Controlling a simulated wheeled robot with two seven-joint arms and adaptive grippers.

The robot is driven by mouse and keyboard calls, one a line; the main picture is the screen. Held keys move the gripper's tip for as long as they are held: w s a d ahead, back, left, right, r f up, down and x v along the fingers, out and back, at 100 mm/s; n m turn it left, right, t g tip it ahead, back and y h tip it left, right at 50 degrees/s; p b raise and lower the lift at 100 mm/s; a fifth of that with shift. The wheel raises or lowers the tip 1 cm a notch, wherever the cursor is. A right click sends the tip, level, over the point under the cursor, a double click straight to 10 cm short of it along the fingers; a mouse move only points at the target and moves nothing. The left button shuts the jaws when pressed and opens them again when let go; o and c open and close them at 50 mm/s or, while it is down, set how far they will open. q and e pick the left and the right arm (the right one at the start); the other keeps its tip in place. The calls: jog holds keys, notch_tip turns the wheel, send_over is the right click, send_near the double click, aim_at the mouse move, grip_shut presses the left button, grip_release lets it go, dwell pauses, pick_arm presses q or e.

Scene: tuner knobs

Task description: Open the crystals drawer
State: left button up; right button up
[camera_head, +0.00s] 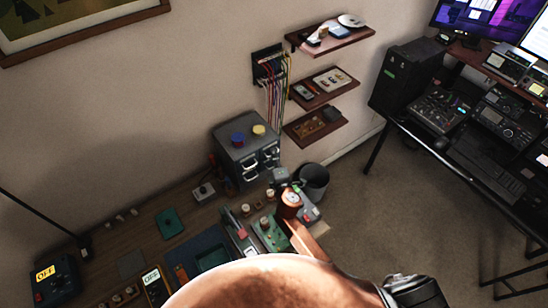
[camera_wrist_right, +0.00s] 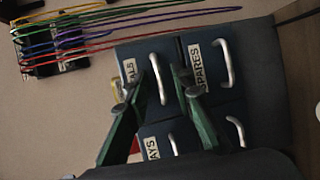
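The crystals drawer (camera_wrist_right: 135,62) is in the right wrist view, at the upper left of a dark blue drawer front; its label is partly covered, with only its end readable. Its pale bar handle (camera_wrist_right: 157,80) lies between the two green fingers of my right gripper (camera_wrist_right: 157,84). The fingers are apart, and I cannot tell whether they touch the handle. The drawer looks shut. In the head view the grey cabinet (camera_head: 236,148) stands against the wall, with my right gripper (camera_head: 281,178) close to its front. My left gripper is not in view.
The spares drawer (camera_wrist_right: 204,48) is beside the crystals drawer, and other handled drawers lie below. Coloured cables (camera_head: 272,92) hang above the cabinet, which carries a blue and a yellow round object on top. A dark bin (camera_head: 316,178) stands close by on its right.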

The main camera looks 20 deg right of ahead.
jog(key=shift+c, duration=0.2)
grip_shut()
dwell(0.5)
